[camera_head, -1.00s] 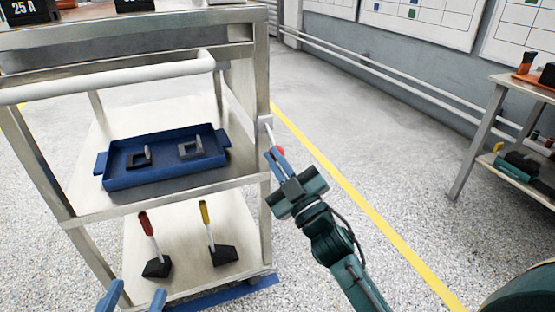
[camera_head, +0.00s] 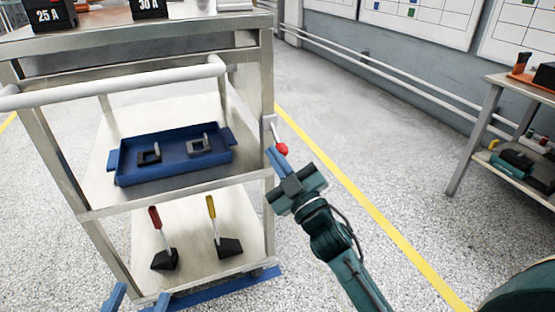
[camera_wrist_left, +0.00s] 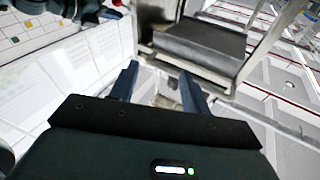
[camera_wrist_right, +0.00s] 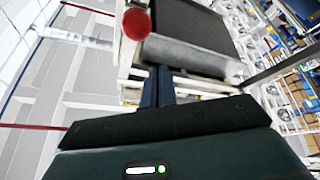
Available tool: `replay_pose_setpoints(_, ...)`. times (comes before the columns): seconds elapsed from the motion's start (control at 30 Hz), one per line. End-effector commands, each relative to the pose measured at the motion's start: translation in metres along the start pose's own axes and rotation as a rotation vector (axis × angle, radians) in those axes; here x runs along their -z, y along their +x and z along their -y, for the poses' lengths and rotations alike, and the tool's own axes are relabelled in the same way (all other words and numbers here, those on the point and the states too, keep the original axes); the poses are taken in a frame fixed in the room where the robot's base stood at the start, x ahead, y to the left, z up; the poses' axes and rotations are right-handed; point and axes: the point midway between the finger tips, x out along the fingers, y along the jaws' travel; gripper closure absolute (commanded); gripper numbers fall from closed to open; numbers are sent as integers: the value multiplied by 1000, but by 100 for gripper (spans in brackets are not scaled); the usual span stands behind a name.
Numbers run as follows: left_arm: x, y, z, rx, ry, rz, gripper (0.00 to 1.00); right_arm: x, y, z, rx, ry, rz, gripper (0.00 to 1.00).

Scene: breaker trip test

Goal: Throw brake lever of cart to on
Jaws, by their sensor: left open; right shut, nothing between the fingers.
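The cart (camera_head: 268,100) is a metal shelf trolley with a white push handle, on the left of the head view. Its brake lever is on the right front post: a short light arm with a red knob (camera_head: 281,150), sloping down to the right. The knob also shows large in the right wrist view (camera_wrist_right: 136,24), beyond and left of the fingers. My right gripper (camera_head: 271,153) is shut and empty, its tips close beside the knob; contact cannot be told. My left gripper (camera_head: 139,296) is open and empty, low in front of the cart.
A blue tray (camera_head: 122,174) with two small parts is on the cart's middle shelf. A red-handled and a yellow-handled tool (camera_head: 229,246) stand on the bottom shelf. Breaker boxes (camera_head: 50,14) sit on top. A workbench (camera_head: 480,130) stands right; the floor between is clear.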

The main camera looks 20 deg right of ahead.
Motion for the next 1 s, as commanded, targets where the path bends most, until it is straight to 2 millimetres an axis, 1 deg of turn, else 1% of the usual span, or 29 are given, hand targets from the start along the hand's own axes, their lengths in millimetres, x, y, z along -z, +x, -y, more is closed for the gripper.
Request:
replay_pose_setpoints(0.03,3,-1,0,2,7,10,53,7,5,-5,-1,0,-5,100)
replay_pose_setpoints(0.07,-5,-4,-1,3,9,18,53,-3,-6,2,1,4,2,100)
replay_pose_setpoints(0.13,-11,-7,-2,3,4,32,53,-14,-22,7,0,4,2,100)
replay_pose_setpoints(0.3,-9,-5,0,10,0,25,53,-31,-51,17,0,4,-3,100)
replay_pose_setpoints(0.43,-7,-4,0,11,0,22,53,-41,-66,22,-1,2,-7,100)
replay_pose_setpoints(0.63,-6,-3,1,11,0,18,53,-47,-77,25,-3,1,-9,100)
replay_pose_setpoints(1.0,-4,-3,1,11,-1,16,53,-47,-77,25,-3,1,-11,100)
